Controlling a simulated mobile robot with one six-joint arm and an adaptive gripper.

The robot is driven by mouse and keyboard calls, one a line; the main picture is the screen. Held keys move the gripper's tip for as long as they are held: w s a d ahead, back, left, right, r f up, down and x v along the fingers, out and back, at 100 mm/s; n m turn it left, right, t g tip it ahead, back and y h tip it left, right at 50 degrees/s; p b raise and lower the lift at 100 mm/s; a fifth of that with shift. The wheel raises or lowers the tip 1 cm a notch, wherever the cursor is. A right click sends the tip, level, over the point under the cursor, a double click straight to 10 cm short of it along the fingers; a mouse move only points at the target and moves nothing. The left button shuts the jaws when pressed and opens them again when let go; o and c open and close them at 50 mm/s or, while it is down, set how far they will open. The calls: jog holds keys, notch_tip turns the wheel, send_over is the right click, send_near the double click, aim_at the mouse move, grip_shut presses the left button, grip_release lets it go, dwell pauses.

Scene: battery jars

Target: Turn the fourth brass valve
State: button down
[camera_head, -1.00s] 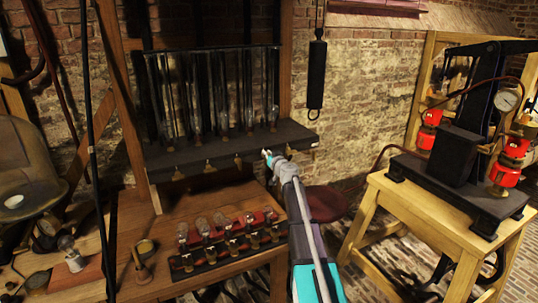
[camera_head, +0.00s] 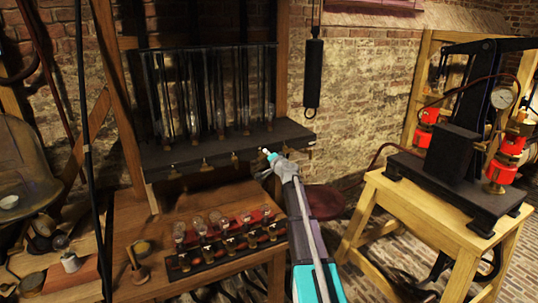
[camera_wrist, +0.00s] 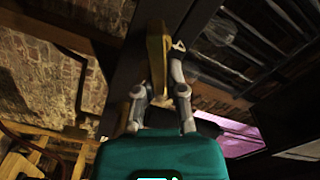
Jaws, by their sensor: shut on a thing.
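A row of small brass valves hangs along the front underside of the dark shelf (camera_head: 225,148). From the left, the first (camera_head: 175,172), second (camera_head: 205,163) and third (camera_head: 235,158) show clear of my gripper. My gripper (camera_head: 268,162) is at the fourth place, under the shelf edge, and largely covers the valve there. In the wrist view, a long brass valve handle (camera_wrist: 156,55) stands between the fingers of my gripper (camera_wrist: 160,88), which are shut on it. The exact finger contact is partly hidden.
Glass jars (camera_head: 218,105) stand on the shelf above. Bulbs on a rack (camera_head: 225,235) sit on the wooden bench below. A black cylinder (camera_head: 314,75) hangs at the right. A wooden stand (camera_head: 425,225) carries a pump with a gauge; floor shows between stand and bench.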

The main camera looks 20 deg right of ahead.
jog(key=m, duration=0.3)
jog(key=f+m+b, duration=0.1)
jog(key=m, duration=0.1)
jog(key=shift+s+d+m, duration=0.1)
jog(key=shift+m, duration=0.3)
jog(key=c, duration=0.7)
grip_release()
jog(key=s, duration=1.2)
jog(key=shift+d, duration=0.2)
